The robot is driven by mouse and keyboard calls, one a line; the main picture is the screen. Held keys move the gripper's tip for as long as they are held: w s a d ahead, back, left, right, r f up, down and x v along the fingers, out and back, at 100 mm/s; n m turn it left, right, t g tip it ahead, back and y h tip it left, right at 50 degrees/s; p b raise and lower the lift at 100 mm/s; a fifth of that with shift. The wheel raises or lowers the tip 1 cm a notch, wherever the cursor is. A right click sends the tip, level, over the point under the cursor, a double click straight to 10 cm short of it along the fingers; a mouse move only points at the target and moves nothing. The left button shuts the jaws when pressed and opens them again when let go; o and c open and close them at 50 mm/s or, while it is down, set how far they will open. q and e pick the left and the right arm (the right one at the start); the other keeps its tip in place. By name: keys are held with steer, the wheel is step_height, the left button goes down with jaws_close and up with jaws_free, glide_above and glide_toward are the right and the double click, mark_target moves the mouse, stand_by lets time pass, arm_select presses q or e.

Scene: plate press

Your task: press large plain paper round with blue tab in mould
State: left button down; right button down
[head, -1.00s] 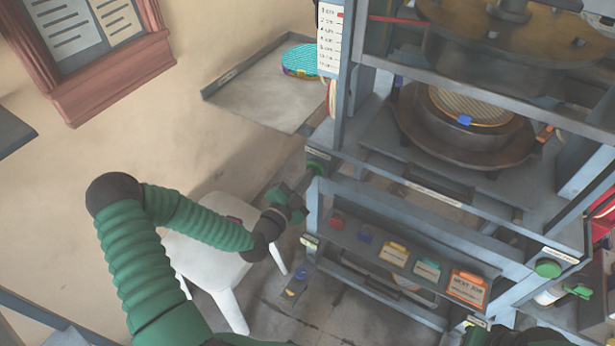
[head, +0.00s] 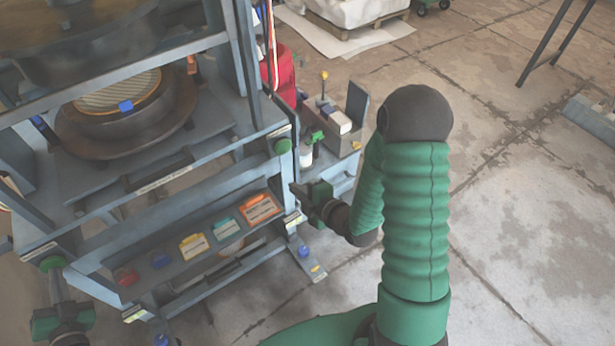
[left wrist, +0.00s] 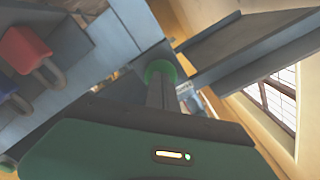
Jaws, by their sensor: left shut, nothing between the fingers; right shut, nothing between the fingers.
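The tan round (head: 115,90) with a blue tab (head: 125,105) lies in the dark round mould (head: 150,125) on the press's lower plate. The dark upper plate (head: 70,45) is above it, with a gap between. My left gripper (head: 56,290) is shut and empty, its tips at the left green button (head: 52,263) on the press frame. That button also shows in the left wrist view (left wrist: 158,70), right at my fingertips; contact is unclear. My right gripper (head: 298,189) is shut and empty, a little below the right green button (head: 283,146).
A sloping panel on the press front holds red (head: 126,277) and blue (head: 161,259) padlocks and coloured cards (head: 260,207). A bench (head: 345,140) with a bottle stands right of the press. A loaded pallet (head: 350,12) is at the back.

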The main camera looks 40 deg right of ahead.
mark_target(284, 149)
steer(key=s+d+r+n+t+h, duration=0.1)
steer(key=d+r+n+t, duration=0.2)
steer(key=r+t, duration=0.2)
steer(key=w, duration=0.6)
steer(key=shift+w, duration=1.4)
steer(key=shift+s, duration=0.2)
